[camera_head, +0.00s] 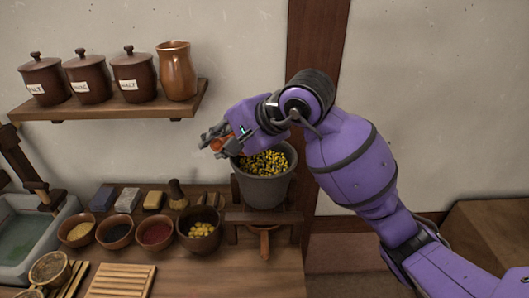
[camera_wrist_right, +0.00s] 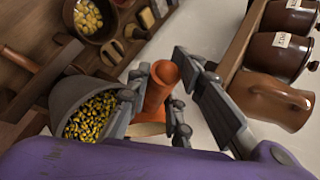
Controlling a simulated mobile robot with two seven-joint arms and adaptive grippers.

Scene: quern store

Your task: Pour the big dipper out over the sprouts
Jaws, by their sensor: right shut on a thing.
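A grey pot (camera_head: 264,190) holds small yellow and dark bits, which look like the sprouts (camera_head: 264,163). My right gripper (camera_head: 214,143) is at the pot's upper left, above its rim. It is shut on an orange-brown piece that looks like part of the big dipper (camera_wrist_right: 161,85). In the right wrist view this piece sits between the fingers, beside the pot (camera_wrist_right: 72,97) and the sprouts (camera_wrist_right: 92,117). Most of the dipper is hidden by my fingers, so I cannot tell its tilt or contents. My left gripper is not in view.
A wall shelf (camera_head: 120,104) with lidded jars (camera_head: 88,78) and a brown jug (camera_head: 177,72) is left of my arm. Several small bowls (camera_head: 157,231) and a slatted board (camera_head: 121,281) are on the bench. The pot sits in a wooden stand (camera_head: 238,212).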

